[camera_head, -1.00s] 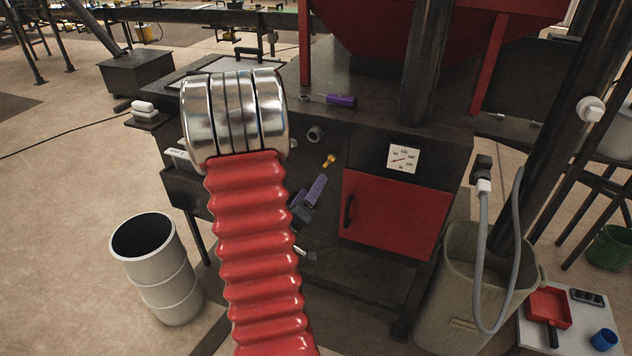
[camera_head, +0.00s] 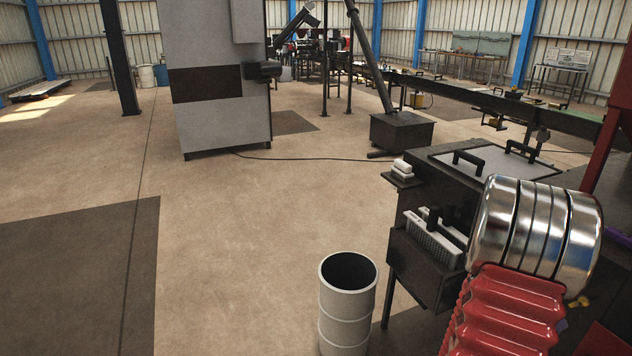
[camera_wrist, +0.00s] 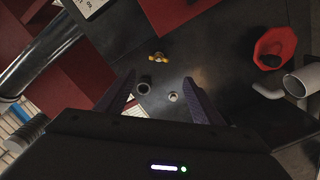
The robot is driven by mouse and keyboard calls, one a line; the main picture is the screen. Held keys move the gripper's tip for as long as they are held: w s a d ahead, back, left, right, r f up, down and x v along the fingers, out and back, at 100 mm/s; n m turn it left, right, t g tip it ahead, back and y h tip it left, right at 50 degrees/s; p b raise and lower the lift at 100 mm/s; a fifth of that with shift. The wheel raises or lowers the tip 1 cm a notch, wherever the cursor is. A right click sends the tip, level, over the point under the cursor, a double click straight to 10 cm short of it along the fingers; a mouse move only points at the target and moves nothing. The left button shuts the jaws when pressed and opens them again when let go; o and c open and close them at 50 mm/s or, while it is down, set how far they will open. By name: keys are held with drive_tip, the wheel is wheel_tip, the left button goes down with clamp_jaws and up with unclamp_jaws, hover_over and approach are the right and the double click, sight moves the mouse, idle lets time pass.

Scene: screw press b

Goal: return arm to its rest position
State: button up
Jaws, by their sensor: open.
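My gripper (camera_wrist: 163,92) is in the wrist view, with its two dark purple fingers spread apart and nothing between them. It faces a dark machine panel (camera_wrist: 190,45) with a small yellow knob (camera_wrist: 158,57) and a round dark fitting (camera_wrist: 144,88). My red ribbed arm with its silver rings crosses the lower right of the head view, in front of the machine (camera_head: 430,170). My gripper is not visible in the head view now.
A white barrel (camera_head: 345,310) stands on the floor left of the machine. A box on the machine's side (camera_head: 425,255) juts out near my arm. A tall grey cabinet (camera_head: 215,80) stands farther back. Open floor (camera_head: 240,240) lies left of the barrel.

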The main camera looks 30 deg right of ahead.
drive_tip(key=w+a+f+m+t+y, duration=0.1)
drive_tip(key=w+a+f+t+y, duration=0.15)
drive_tip(key=f, duration=0.35)
drive_tip(key=w+a+f+m+t+y, duration=0.1)
drive_tip(key=w+a+f+y, duration=0.2)
drive_tip(key=f, duration=0.4)
drive_tip(key=w+a+r+n+t+y, duration=0.1)
drive_tip(key=w+a+t+y, duration=0.1)
drive_tip(key=w+a+y, duration=0.75)
drive_tip(key=a+r+n+y, duration=0.1)
drive_tip(key=a+r+n, duration=0.2)
drive_tip(key=a+r, duration=0.5)
drive_tip(key=a+r+n+t+y, duration=0.1)
drive_tip(key=a+r+n, duration=0.2)
drive_tip(key=a+r, duration=0.5)
drive_tip(key=s+a+r+n+y, duration=0.1)
drive_tip(key=a+r+n, duration=0.2)
drive_tip(key=a+r, duration=0.5)
drive_tip(key=a, duration=1.2)
drive_tip(key=shift+a+n+t, duration=0.15)
drive_tip(key=shift+n+t, duration=0.2)
drive_tip(key=shift+n, duration=0.05)
